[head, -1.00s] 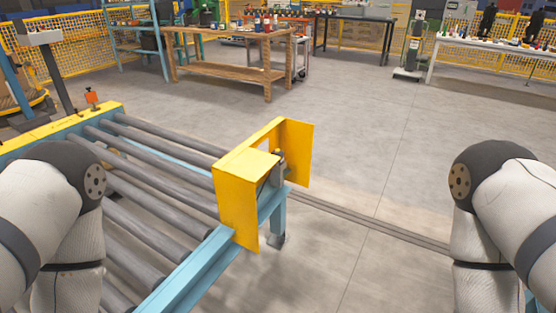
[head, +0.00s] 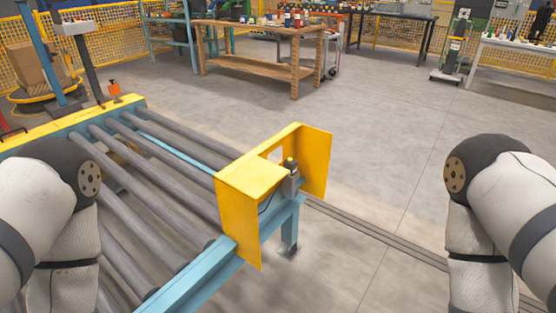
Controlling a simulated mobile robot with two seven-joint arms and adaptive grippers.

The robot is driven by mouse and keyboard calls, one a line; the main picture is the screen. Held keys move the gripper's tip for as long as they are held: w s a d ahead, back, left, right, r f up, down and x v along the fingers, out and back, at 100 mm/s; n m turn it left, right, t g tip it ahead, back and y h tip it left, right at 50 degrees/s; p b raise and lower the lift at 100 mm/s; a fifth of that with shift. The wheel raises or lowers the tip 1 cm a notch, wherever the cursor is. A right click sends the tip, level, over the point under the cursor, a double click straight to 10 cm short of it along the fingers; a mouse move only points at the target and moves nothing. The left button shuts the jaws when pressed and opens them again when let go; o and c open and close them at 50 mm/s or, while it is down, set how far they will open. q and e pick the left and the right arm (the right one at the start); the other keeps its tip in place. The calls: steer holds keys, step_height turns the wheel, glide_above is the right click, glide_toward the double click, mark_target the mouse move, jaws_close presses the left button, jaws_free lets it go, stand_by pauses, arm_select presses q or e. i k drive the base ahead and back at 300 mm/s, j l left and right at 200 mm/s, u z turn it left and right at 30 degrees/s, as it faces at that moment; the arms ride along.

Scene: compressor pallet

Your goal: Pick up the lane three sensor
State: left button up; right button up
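A small grey sensor (head: 291,180) with a dark and yellow top sits at the end of the roller conveyor, partly enclosed by a bent yellow guard (head: 240,200). A dark cable runs down from it behind the guard. I cannot tell from the view whether it is the lane three sensor. My two arms come in at the left and right edges, but neither gripper shows. Nothing of mine touches the sensor or the guard.
The roller conveyor (head: 150,177) with a blue frame fills the lower left. A wooden workbench (head: 255,62) with small items stands at the back. A white table (head: 515,50) is at the far right. The floor (head: 390,150) right of the guard is clear.

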mark_target(292, 166)
steer(key=i+l+u, duration=0.35)
steer(key=l, duration=0.2)
steer(key=i+l+u, duration=0.35)
steer(key=l, duration=0.25)
steer(key=i+l+u, duration=0.1)
steer(key=l+u, duration=0.25)
steer(key=l, duration=0.3)
steer(key=i+l+u, duration=0.1)
steer(key=l+u, duration=0.25)
steer(key=l, duration=0.4)
steer(key=l+u, duration=0.35)
steer(key=l, duration=0.35)
